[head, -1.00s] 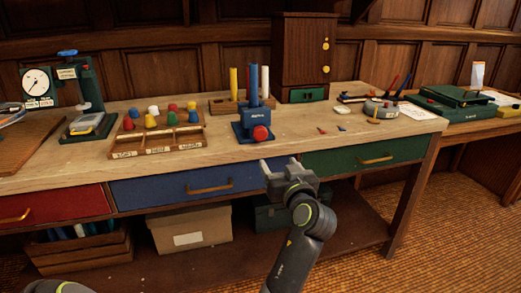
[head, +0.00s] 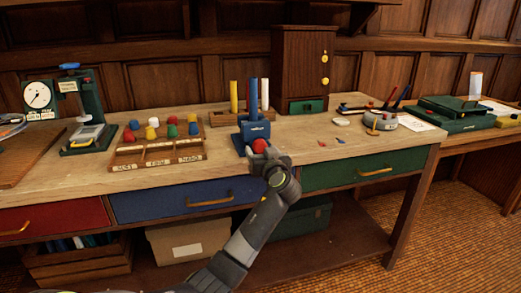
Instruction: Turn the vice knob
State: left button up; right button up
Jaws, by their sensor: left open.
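The vice (head: 252,128) is a small blue block on the wooden bench top, with its red round knob (head: 259,145) facing me. My left gripper (head: 263,156) is right at the knob and overlaps its lower part in the head view. It is open. The fingertips are small and partly hidden by my wrist, so I cannot tell whether they touch the knob. My right gripper is not in view.
A wooden tray (head: 158,163) with coloured caps stands left of the vice. A rack with upright yellow and white rods (head: 234,96) is behind it. The cabinet (head: 303,62) stands behind right. Bench top right of the vice is mostly clear. Drawers with handles (head: 375,171) line the front.

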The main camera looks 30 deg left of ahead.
pick_arm(q)
jog(key=shift+w+a, duration=0.4)
jog(key=shift+a, duration=0.1)
jog(key=shift+w+a, duration=0.1)
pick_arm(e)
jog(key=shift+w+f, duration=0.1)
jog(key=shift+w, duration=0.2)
pick_arm(q)
jog(key=c, duration=0.9)
jog(key=shift+c, duration=0.4)
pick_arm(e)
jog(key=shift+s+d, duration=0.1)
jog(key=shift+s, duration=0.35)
